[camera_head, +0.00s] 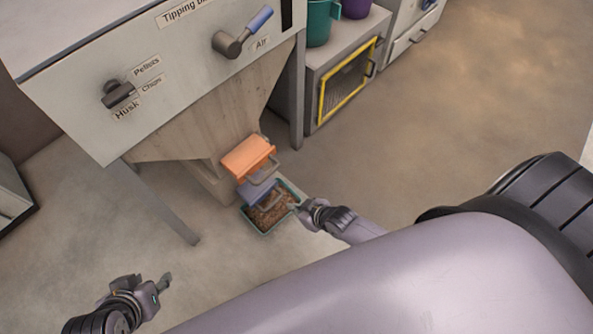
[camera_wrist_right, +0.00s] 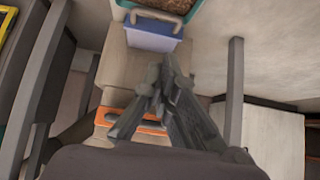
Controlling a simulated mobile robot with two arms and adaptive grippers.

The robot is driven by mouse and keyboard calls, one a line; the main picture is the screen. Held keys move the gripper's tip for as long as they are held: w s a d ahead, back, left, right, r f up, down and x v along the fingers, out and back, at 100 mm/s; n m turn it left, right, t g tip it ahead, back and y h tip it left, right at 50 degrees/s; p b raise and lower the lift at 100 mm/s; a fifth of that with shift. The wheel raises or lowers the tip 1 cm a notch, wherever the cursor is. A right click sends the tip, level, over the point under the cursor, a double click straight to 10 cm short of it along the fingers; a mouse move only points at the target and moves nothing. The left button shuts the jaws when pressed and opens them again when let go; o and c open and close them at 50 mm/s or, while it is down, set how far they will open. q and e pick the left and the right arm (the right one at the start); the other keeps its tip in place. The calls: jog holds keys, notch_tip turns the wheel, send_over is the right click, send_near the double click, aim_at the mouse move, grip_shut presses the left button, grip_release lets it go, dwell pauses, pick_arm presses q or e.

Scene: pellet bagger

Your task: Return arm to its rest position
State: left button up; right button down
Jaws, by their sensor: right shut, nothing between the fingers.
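My right gripper (camera_head: 296,207) is in front of the pellet machine's outlet, by the teal tray's right rim in the head view. In the right wrist view its fingers (camera_wrist_right: 158,92) are together with nothing between them. My left gripper (camera_head: 150,284) is at the lower left over bare floor, fingers apart and empty. An orange slide (camera_head: 247,156) with a grey handle sits at the hopper's outlet, with a blue-purple slide (camera_head: 256,191) below it. Under them stands the teal tray (camera_head: 262,231) holding brown pellets. The wrist view also shows the orange slide (camera_wrist_right: 149,127) and the blue slide (camera_wrist_right: 146,33).
The machine's panel (camera_head: 175,70) carries a dark selector knob (camera_head: 118,95) and a blue-handled lever (camera_head: 243,33). Its legs (camera_head: 165,205) stand beside the outlet. A cabinet with a yellow-framed door (camera_head: 348,80) bears a teal container (camera_head: 319,22). Floor to the right is clear.

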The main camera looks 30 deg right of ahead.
dwell(0.3)
